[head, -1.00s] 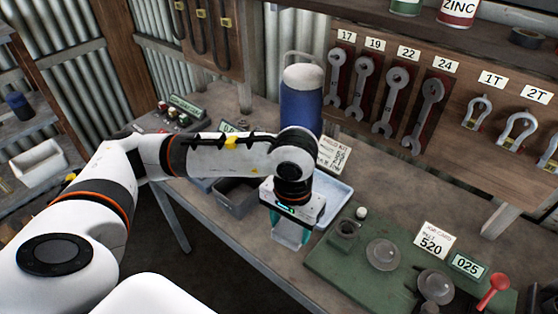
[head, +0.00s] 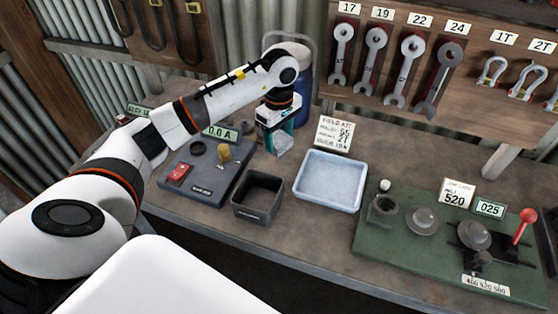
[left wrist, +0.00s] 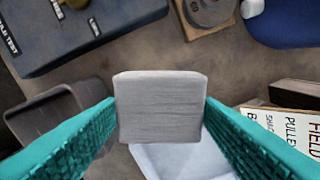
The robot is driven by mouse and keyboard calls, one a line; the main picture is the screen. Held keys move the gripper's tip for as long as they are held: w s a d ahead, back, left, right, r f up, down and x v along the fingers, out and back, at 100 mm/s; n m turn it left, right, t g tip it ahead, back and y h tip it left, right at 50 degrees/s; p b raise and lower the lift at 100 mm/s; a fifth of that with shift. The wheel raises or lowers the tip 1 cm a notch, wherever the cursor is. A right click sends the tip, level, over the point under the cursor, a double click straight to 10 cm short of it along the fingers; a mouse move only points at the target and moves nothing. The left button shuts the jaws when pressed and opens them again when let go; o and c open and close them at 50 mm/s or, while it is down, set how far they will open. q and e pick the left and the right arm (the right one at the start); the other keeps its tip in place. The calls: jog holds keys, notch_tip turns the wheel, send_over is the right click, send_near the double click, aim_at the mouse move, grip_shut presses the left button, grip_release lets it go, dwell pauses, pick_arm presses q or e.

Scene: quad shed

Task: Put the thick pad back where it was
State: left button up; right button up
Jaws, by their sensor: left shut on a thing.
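My left gripper (head: 276,150) is shut on a thick grey pad, seen as a pale block (head: 284,143) in the head view. In the left wrist view the pad (left wrist: 161,106) is a squarish block with fine lines, between the teal fingers of the gripper (left wrist: 160,125). The gripper hangs at the back of the bench, in front of the blue flask (head: 304,90) and left of the field kit card (head: 335,132). I cannot tell the pad's exact height above the bench. My right gripper is not in view.
A dark open bin (head: 258,196) and a pale blue tray (head: 331,180) stand in front. A blue-grey meter box (head: 205,185) is at left, a green board (head: 405,245) with a red lever at right. A small board with a round grey part (left wrist: 207,12) lies near the flask.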

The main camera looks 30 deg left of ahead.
aim_at(279, 139)
pick_arm(q)
notch_tip(279, 139, down, 4)
jog(key=shift+s+r+p, duration=0.1)
jog(key=shift+p, duration=0.35)
jog(key=shift+f+p, duration=0.55)
jog(key=shift+f, duration=1.45)
jog(key=shift+a, duration=0.1)
jog(key=shift+f, duration=0.15)
jog(key=o, duration=0.9)
jog(key=shift+o, duration=0.2)
